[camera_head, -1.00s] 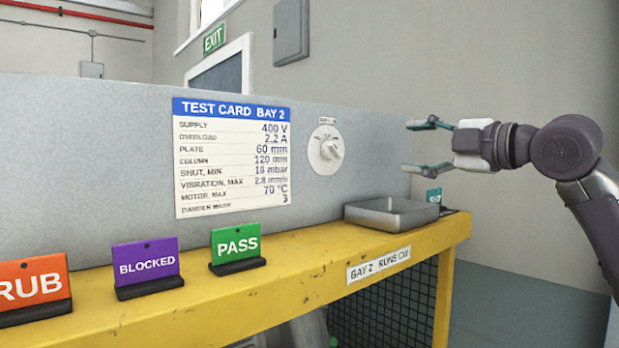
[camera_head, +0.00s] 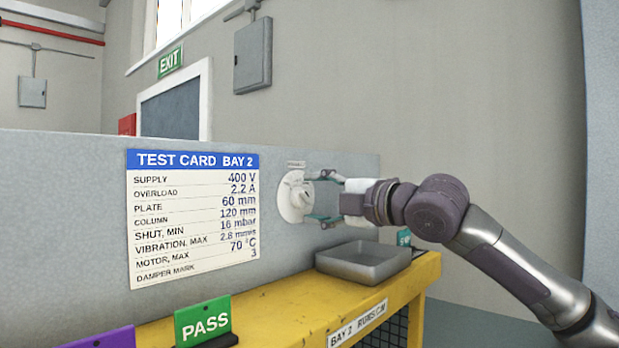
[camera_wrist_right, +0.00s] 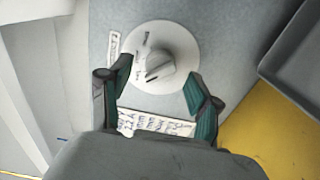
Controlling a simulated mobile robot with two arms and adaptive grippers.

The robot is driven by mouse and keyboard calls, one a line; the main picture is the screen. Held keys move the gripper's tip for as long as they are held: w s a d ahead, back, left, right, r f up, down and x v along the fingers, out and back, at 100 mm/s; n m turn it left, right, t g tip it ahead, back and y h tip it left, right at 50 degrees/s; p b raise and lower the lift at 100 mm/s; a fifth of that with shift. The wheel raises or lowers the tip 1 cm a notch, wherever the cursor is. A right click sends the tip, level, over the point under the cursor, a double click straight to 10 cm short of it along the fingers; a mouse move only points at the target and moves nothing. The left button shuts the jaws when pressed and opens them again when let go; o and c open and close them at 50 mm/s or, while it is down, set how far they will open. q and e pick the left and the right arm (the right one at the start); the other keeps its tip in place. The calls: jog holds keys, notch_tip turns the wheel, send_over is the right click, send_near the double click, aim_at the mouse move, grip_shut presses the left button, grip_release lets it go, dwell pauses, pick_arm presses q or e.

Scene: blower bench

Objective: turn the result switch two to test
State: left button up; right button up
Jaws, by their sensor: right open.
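The result switch (camera_head: 297,196) is a white round dial with a raised knob on the grey upright panel, right of the test card. A small label (camera_head: 296,164) sits above it, too small to read. My right gripper (camera_head: 318,198) is open at the switch, its fingers pointing at the panel. I cannot tell whether a finger touches the dial. The markings on the dial are too small to read. My left gripper is not in view.
The test card (camera_head: 193,215) is on the panel to the left. A grey metal tray (camera_head: 364,262) stands on the yellow bench (camera_head: 262,325) below my right gripper. A green PASS sign (camera_head: 204,322) and a purple sign (camera_head: 108,339) stand at the front left.

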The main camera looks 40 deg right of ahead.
jog(key=shift+w+f+p, duration=0.1)
jog(key=shift+w+p, duration=0.3)
jog(key=shift+w, duration=0.5)
jog(key=c, duration=1.2)
